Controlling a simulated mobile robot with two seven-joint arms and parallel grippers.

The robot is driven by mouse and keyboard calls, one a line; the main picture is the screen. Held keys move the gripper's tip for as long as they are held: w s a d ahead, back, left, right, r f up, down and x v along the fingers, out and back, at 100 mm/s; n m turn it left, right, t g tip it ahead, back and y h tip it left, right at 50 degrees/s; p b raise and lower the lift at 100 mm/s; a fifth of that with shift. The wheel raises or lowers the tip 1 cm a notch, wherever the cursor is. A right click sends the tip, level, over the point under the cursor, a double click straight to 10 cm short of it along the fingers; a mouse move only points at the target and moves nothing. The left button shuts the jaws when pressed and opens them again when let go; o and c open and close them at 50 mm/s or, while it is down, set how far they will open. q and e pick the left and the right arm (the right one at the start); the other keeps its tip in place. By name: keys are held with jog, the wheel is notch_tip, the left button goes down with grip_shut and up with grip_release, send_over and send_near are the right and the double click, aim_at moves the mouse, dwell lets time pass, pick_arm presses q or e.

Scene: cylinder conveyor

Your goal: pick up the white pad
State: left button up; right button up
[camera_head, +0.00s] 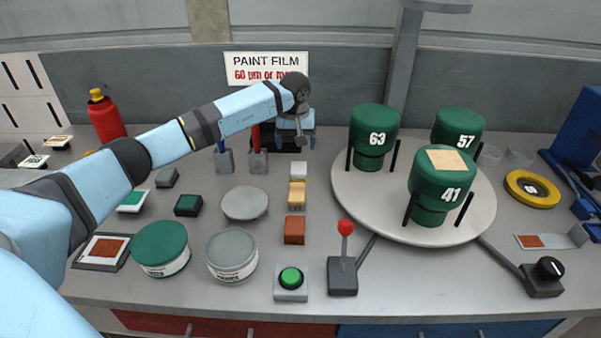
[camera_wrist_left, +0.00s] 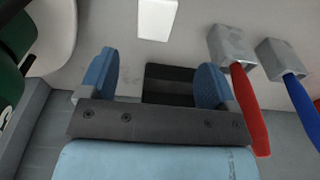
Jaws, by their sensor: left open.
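The white pad (camera_head: 298,170) is a small pale block on the bench, at the far end of a short row with a tan pad (camera_head: 297,195) and a rust-brown pad (camera_head: 295,230). My left gripper (camera_head: 301,137) is above the bench, behind the white pad in the head view. In the left wrist view the white pad (camera_wrist_left: 157,18) lies at the top edge, beyond the open fingers (camera_wrist_left: 155,82) and apart from them. The fingers are spread, with a dark block seen between them and nothing gripped. My right gripper is not in view.
Red- and blue-handled tools in grey holders (camera_head: 257,161) stand just left of the gripper. A turntable (camera_head: 350,205) with green cylinders stands to the right. A joystick (camera_head: 343,275) and green button (camera_head: 291,280) are in front. Tins and a grey disc (camera_head: 244,203) lie left.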

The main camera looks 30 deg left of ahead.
pick_arm(q)
send_over(298, 167)
jog(key=f, duration=0.4)
jog(key=shift+s+f, duration=0.3)
jog(key=shift+w+d+f, duration=0.1)
jog(key=shift+w+f, duration=0.05)
jog(key=shift+f, duration=1.2)
jog(key=shift+w+f, duration=0.15)
jog(key=shift+f, duration=1.15)
jog(key=c, duration=1)
